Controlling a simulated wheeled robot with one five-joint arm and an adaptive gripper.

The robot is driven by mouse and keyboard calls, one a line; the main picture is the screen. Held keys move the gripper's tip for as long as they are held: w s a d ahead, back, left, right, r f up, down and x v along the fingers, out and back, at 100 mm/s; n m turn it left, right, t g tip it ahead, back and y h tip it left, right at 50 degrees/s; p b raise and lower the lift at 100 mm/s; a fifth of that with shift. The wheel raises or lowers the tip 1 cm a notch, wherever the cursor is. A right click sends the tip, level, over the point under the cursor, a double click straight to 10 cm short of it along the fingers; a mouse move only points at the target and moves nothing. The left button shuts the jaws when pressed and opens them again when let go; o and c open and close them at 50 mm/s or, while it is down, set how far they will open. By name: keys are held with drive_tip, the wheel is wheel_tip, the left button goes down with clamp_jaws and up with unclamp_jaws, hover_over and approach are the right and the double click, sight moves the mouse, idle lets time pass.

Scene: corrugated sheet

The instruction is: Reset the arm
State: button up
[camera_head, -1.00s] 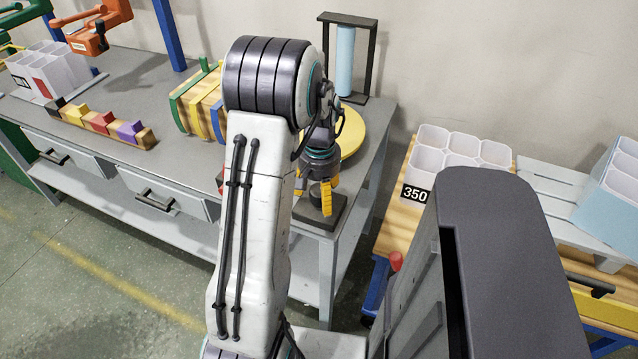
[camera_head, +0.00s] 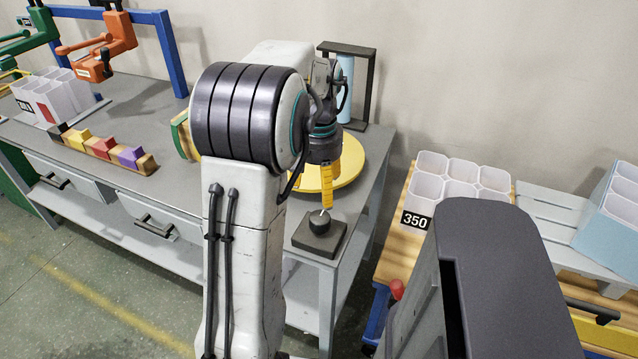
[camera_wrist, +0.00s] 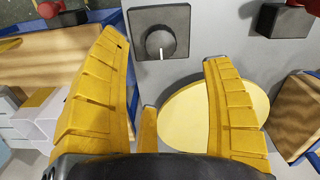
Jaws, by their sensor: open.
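My gripper (camera_head: 328,186) points downward over the near right corner of the grey workbench (camera_head: 180,195). My arm hides part of the bench.
A yellow disc (camera_head: 352,170) lies behind the gripper, near a dark frame holding a light blue cylinder (camera_head: 345,75). Colored blocks (camera_head: 103,147) and a white bin (camera_head: 60,98) stand left. White cups marked 350 (camera_head: 432,190) stand right.

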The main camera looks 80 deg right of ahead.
idle(0.8)
drive_tip(key=w+a+f, duration=0.2)
drive_tip(key=a+f, duration=0.2)
drive_tip(key=a, duration=0.4)
drive_tip(key=w+a+r+n+t+p, duration=0.1)
drive_tip(key=w+a+r+n, duration=0.2)
drive_tip(key=w+a+n, duration=0.3)
drive_tip(key=w+a+r+n+t+p, duration=0.1)
drive_tip(key=w+a+r+n, duration=0.3)
drive_tip(key=a, duration=1)
drive_tip(key=w+a+r+n+t+p, duration=0.1)
drive_tip(key=w+a+r+n+p, duration=0.2)
drive_tip(key=w+a+n, duration=0.5)
drive_tip(key=shift+w+a+r, duration=0.4)
drive_tip(key=shift+a+r, duration=0.25)
drive_tip(key=shift+a, duration=0.8)
